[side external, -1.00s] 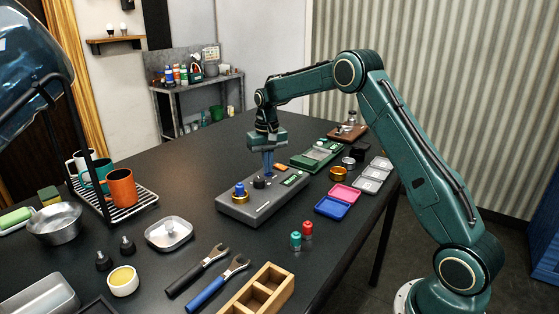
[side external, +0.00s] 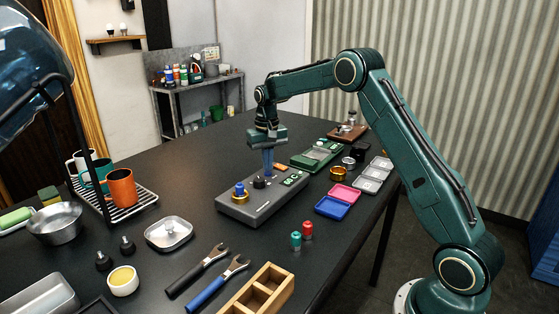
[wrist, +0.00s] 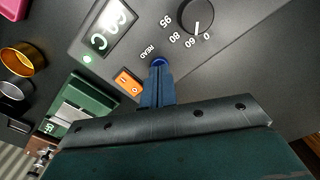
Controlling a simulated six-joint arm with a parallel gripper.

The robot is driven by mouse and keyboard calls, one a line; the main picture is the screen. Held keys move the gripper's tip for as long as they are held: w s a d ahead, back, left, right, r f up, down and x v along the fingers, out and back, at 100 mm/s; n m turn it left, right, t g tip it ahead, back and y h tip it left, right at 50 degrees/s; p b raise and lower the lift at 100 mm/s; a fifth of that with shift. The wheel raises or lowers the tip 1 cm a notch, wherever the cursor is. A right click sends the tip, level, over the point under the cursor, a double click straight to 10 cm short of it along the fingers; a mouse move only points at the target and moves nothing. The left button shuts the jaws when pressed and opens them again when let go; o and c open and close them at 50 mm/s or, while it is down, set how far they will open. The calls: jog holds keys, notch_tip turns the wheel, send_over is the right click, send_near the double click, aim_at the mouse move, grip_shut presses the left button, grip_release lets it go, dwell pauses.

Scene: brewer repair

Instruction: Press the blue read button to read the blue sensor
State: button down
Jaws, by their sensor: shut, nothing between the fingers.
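The grey test unit (side external: 262,203) lies on the dark table. A blue knob on a brass base (side external: 240,190) stands at its near left end, likely the blue sensor. In the wrist view, the blue read button (wrist: 158,62) sits beside the word READ, mostly hidden by my fingertips. My gripper (wrist: 158,70) is shut and empty, with its blue fingers pointing down at the button; the tips appear to touch it. My gripper also shows over the unit in the side view (side external: 268,173). The display (wrist: 110,28) shows white characters, and a green light (wrist: 87,59) is lit beside it.
A black dial (wrist: 196,14) and an orange rocker switch (wrist: 127,82) flank the button. A green device (side external: 315,155) is behind the unit. Pink (side external: 345,193) and blue (side external: 332,208) trays lie right. Red and teal capped pieces stand in front.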

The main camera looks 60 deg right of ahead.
jog(key=shift+r, duration=1.65)
jog(key=shift+r, duration=0.15)
notch_tip(320, 180, up, 6)
jog(key=shift+f, duration=0.15)
dwell(0.8)
